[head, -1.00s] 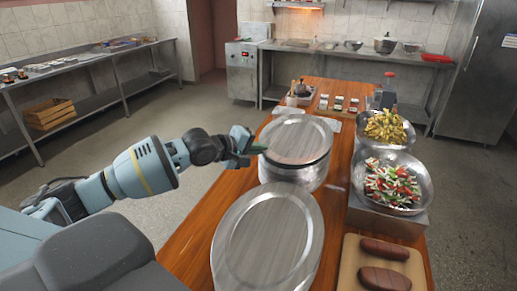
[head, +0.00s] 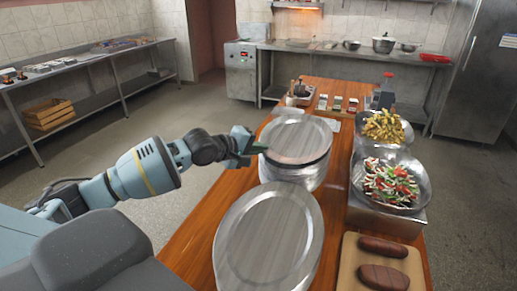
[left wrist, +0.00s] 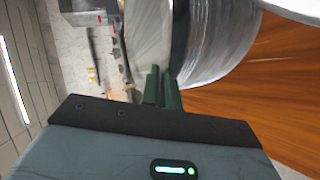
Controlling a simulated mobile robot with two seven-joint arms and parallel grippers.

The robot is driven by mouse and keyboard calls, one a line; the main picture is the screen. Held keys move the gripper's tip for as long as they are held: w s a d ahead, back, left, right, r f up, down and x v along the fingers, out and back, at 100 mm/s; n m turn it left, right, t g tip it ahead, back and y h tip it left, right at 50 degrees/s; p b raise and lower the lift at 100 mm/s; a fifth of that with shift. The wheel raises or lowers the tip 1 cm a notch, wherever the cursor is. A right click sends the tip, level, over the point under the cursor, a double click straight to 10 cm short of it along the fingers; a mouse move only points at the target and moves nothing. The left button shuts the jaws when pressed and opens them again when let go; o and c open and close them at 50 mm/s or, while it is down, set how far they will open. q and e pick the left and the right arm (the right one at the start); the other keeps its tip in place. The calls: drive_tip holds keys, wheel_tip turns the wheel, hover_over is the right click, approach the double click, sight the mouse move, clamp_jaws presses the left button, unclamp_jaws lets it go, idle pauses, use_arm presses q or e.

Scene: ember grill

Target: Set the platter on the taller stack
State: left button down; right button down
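The platter (head: 297,136) is a round, flat, grey metal disc over the far stack (head: 297,174), whose layered metal side shows below it. A dark band runs under its rim; I cannot tell whether it rests fully on the stack. My left gripper (head: 256,147) is shut on the platter's left rim. In the left wrist view its green fingers (left wrist: 162,88) are close together at the edge of the platter (left wrist: 148,30), beside the shiny stack side (left wrist: 222,42). The near stack (head: 270,240) shows a wide round top and little side. My right gripper is out of view.
Bowls of fries (head: 384,127) and salad (head: 390,184) stand right of the stacks. A board (head: 350,268) with two sausages lies at the front right. Small containers (head: 338,103) and a bottle stand at the far end. The wooden table (head: 200,232) is bare at the left.

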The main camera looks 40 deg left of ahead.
use_arm(q)
drive_tip(key=shift+r, duration=0.1)
drive_tip(key=c, duration=1.6)
unclamp_jaws()
drive_tip(key=shift+f, duration=0.25)
